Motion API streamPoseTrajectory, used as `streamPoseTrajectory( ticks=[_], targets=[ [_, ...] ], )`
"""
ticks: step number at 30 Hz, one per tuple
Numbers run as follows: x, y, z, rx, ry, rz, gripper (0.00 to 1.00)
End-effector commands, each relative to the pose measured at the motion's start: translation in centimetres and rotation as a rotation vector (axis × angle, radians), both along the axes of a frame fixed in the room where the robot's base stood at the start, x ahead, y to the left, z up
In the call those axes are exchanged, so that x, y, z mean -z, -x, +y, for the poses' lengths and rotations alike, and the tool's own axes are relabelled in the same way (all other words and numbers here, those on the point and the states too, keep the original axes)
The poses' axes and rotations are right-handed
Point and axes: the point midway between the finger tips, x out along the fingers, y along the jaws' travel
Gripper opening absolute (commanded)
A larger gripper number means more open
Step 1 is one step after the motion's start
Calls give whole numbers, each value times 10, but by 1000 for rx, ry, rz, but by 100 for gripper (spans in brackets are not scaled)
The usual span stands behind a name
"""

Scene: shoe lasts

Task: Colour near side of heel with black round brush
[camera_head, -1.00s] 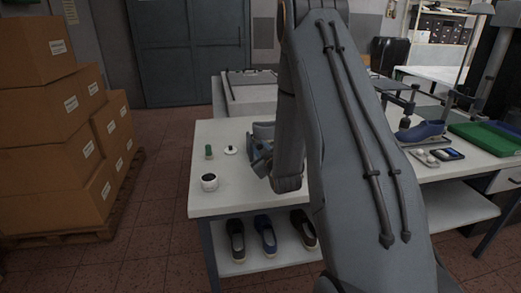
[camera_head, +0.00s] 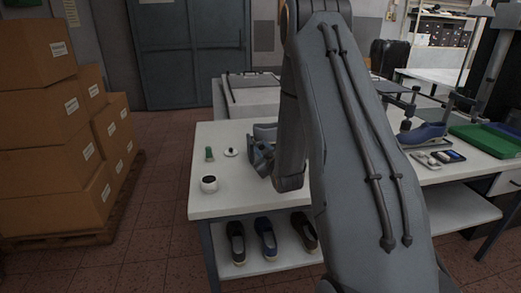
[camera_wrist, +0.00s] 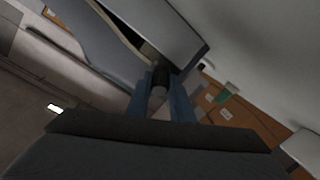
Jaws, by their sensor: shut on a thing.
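My gripper (camera_head: 259,160) is over the white bench, partly hidden behind my own arm. In the wrist view its two blue fingers (camera_wrist: 161,100) are shut on a round brush (camera_wrist: 158,91) with a pale handle and a dark tip. The tip points at a large grey shape with a dark edge, which seems to be the shoe (camera_wrist: 135,18), and is close to it. I cannot tell whether they touch. In the head view a grey shoe-like form (camera_head: 265,131) shows just behind my gripper; its heel is not clearly visible.
A blue shoe (camera_head: 421,133) and a green tray (camera_head: 486,139) are at right. Several shoes lie on the lower shelf.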

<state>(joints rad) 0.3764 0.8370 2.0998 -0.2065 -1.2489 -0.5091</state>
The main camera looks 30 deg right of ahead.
Motion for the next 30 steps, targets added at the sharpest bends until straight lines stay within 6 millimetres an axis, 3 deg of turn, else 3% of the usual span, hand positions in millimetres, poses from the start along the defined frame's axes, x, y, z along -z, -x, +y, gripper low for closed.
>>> streamPoseTrajectory(
  ticks=[7,30],
  targets=[
    [0,7,-20,2,0,-1,0],
    [0,19,-57,0,1,-1,0]
  ],
)
